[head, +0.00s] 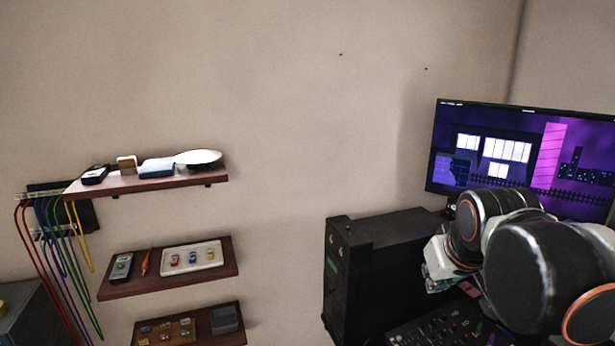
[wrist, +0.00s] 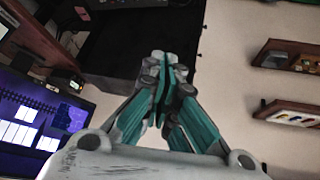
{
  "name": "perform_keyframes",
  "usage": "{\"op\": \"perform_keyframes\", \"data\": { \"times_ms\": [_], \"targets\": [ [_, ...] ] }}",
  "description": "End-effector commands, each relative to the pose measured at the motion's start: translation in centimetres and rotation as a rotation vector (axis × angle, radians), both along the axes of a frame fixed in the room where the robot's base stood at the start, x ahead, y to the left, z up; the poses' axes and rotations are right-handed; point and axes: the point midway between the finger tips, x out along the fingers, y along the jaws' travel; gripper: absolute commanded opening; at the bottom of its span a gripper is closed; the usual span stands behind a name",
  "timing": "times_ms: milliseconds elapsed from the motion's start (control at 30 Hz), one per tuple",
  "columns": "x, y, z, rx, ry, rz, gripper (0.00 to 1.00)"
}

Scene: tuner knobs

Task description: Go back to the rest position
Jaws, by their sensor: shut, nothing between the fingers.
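My gripper (wrist: 165,70) shows in the wrist view with its teal and grey fingers together, shut and empty. In the head view my arm comes in from the right edge, and my gripper (head: 438,262) is partly hidden behind its dark round joints. The gripper is in front of the right side of a black cabinet (head: 372,262), below the monitor (head: 520,150). The cabinet also shows beyond the fingertips in the wrist view (wrist: 125,40). I cannot tell the exact gap between them.
A panel with small knobs (head: 440,328) lies below my arm. Three wall shelves on the left hold small items; the top shelf (head: 130,184) bears a white dish (head: 198,157). Coloured cables (head: 60,255) hang at far left. The wall between shelves and cabinet is bare.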

Motion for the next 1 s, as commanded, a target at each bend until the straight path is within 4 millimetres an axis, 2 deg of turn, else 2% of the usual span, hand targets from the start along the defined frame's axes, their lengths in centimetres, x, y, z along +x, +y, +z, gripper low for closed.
{"op": "perform_keyframes", "data": {
  "times_ms": [33, 200, 400, 600, 1000],
  "targets": [
    [-1.9, 0.5, -1.4, 0.011, -0.001, 0.0, 0.0],
    [-7.0, 1.9, -5.2, 0.049, -0.005, -0.008, 0.0],
    [-11.2, 2.9, -9.1, 0.085, -0.006, -0.017, 0.0],
    [-12.7, 3.3, -10.6, 0.099, -0.007, -0.021, 0.0],
    [-12.7, 3.3, -10.6, 0.1, -0.007, -0.021, 0.0]
  ]
}}
